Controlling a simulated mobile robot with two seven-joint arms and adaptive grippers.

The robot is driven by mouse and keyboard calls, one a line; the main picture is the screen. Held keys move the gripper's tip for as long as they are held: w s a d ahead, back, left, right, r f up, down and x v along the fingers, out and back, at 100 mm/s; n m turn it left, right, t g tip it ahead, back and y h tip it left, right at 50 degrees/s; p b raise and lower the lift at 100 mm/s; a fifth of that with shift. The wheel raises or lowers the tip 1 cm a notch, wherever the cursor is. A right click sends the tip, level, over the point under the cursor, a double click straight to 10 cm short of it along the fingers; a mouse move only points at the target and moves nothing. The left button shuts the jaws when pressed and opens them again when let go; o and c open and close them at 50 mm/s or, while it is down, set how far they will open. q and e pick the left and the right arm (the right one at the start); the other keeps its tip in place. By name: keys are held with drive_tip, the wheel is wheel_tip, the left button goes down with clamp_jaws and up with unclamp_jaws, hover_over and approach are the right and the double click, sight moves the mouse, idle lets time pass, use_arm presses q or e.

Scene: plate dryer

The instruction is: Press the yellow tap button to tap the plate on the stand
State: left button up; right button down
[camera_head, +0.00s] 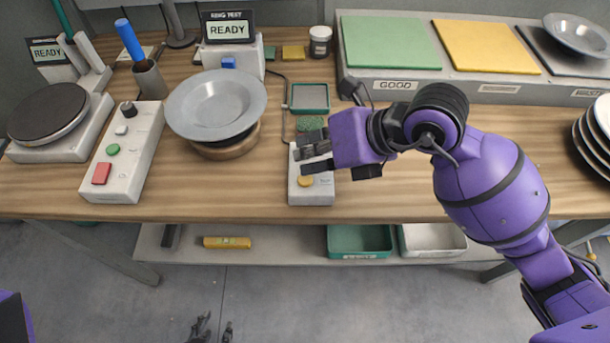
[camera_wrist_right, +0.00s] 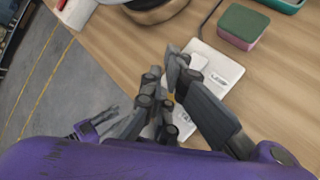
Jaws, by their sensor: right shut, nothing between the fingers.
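The yellow tap button (camera_head: 305,181) sits on a small white box (camera_head: 322,190) near the table's front edge. The grey plate (camera_head: 216,103) rests on a round wooden stand (camera_head: 228,149) left of that box. My right gripper (camera_head: 300,158) is shut and empty, its fingers over the box just behind the button in the head view; I cannot tell whether they touch it. In the right wrist view the fingers (camera_wrist_right: 170,75) cover much of the box (camera_wrist_right: 222,68) and hide most of the button. My left gripper (camera_head: 213,328) is open and empty, low in front of the table.
A white panel (camera_head: 126,158) with red and green buttons stands at left. A "RING TEST" display (camera_head: 227,30) reads READY behind the plate. Green and dark sponges and a tray (camera_head: 310,97) lie behind the box. Sorting pads (camera_head: 390,43) are at back right. Stacked plates (camera_head: 594,140) stand far right.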

drive_tip(key=shift+f, duration=0.1)
idle(0.7)
drive_tip(key=shift+f, duration=0.35)
drive_tip(key=shift+f, duration=0.2)
idle(0.4)
